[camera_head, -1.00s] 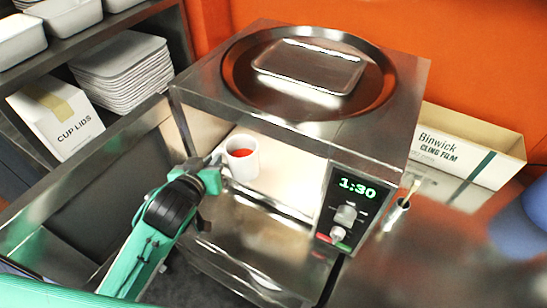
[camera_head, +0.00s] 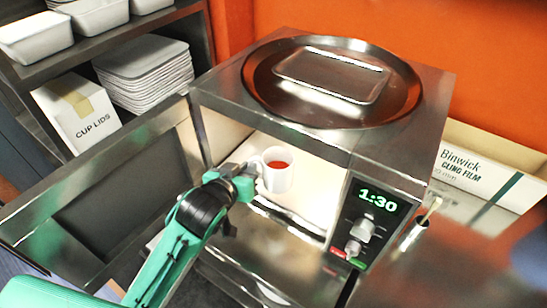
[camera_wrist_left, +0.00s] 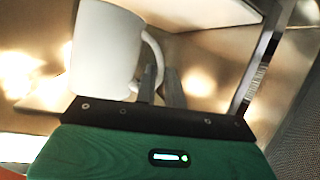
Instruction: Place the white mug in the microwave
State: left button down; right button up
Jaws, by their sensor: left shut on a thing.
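The white mug (camera_head: 279,182) with a red-orange content stands upright at the mouth of the open microwave (camera_head: 400,165), over its pale inner floor. I cannot tell whether it touches that floor. My left gripper (camera_head: 252,172) is shut on the mug's handle, to the left of the mug. In the left wrist view the white mug (camera_wrist_left: 102,50) fills the upper left, with its handle at the fingers of my left gripper (camera_wrist_left: 160,90). The microwave door (camera_head: 120,190) is swung open to the left. My right gripper is not in view.
A round pan (camera_head: 262,85) with a metal tray (camera_head: 330,75) lies on top of the microwave. A control panel (camera_head: 368,215) reading 1:30 borders the opening on the right. A cling film box (camera_head: 490,170) stands behind right; a cup lids box (camera_head: 80,115) and stacked trays (camera_head: 145,80) are at left.

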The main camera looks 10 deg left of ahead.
aim_at(272, 159)
pick_arm(q)
jog(key=w+d+p, duration=0.3)
jog(key=w+d, duration=0.1)
jog(key=w, duration=0.6)
notch_tip(272, 159, down, 6)
jog(key=shift+w+d+f+p, duration=0.15)
jog(key=shift+p, duration=0.7)
jog(key=shift+w+f, duration=0.1)
jog(key=shift+w, duration=0.05)
jog(key=shift+f, duration=0.15)
jog(key=shift+f, duration=0.1)
